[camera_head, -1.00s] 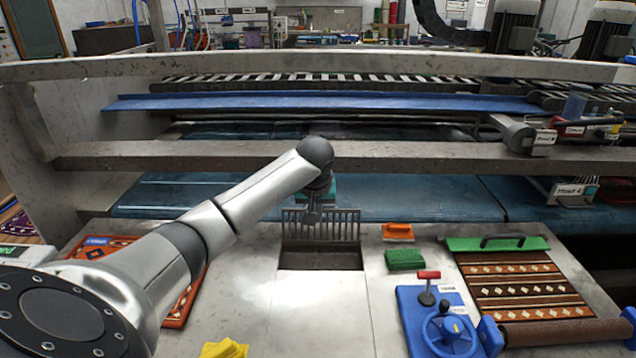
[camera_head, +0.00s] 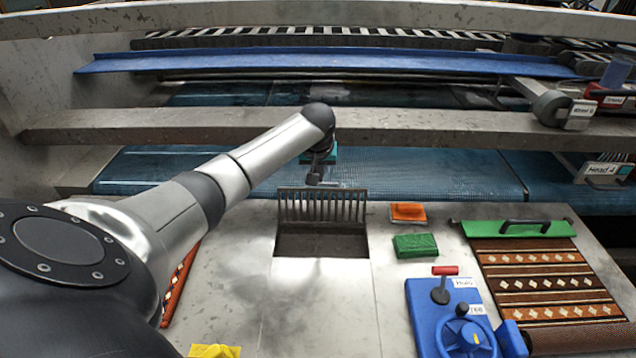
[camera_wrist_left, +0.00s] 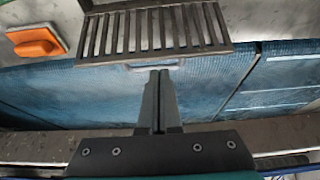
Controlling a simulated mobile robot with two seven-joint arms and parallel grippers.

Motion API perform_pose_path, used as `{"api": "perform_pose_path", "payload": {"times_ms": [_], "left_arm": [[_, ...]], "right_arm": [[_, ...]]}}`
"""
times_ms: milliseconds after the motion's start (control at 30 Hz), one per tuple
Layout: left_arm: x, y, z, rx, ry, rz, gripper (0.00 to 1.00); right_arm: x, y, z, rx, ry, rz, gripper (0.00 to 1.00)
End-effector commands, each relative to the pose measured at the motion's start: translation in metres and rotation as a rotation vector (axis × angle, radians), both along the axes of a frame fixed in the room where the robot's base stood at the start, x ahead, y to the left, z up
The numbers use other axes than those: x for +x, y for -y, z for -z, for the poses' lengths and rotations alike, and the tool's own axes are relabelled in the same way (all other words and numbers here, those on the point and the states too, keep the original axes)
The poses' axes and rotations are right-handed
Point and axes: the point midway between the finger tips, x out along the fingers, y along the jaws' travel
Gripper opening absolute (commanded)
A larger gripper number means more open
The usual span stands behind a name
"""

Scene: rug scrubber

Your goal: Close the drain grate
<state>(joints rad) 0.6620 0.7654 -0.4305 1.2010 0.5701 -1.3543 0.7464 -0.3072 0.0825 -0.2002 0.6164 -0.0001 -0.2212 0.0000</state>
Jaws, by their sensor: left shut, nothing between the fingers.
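The drain grate (camera_head: 322,206) is a dark grey slatted panel. It stands raised, roughly upright, at the far edge of the rectangular drain opening (camera_head: 320,243) in the metal table. In the left wrist view the grate (camera_wrist_left: 150,32) fills the upper middle. My left arm reaches in from the left, and my left gripper (camera_head: 320,181) is at the far side of the grate, near its top edge. In the left wrist view the left gripper's fingers (camera_wrist_left: 160,75) are together with nothing between them, pointing at the grate's edge. Whether they touch it I cannot tell. My right gripper is not in view.
An orange brush (camera_head: 408,212) and a green sponge (camera_head: 416,245) lie right of the drain. A blue valve panel (camera_head: 425,300) and a patterned rug (camera_head: 545,275) are further right. A metal rail (camera_head: 420,127) crosses behind the grate. The table in front of the drain is clear.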

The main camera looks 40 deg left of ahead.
Motion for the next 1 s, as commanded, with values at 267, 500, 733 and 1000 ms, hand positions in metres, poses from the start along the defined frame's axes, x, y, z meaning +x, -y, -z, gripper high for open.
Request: {"api": "perform_pose_path", "payload": {"times_ms": [267, 500, 733, 1000], "left_arm": [[0.010, -0.008, 0.028, -0.001, 0.002, -0.001, 0.00], [0.013, -0.011, 0.036, 0.001, 0.001, 0.000, 0.00], [0.013, -0.011, 0.036, 0.000, 0.001, 0.000, 0.00], [0.012, -0.010, 0.036, 0.007, 0.008, 0.000, 0.00]], "right_arm": [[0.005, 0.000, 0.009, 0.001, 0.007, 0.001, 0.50], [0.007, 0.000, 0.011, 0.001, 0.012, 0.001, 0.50], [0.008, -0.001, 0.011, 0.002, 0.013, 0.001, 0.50], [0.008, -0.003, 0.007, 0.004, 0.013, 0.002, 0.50]]}}
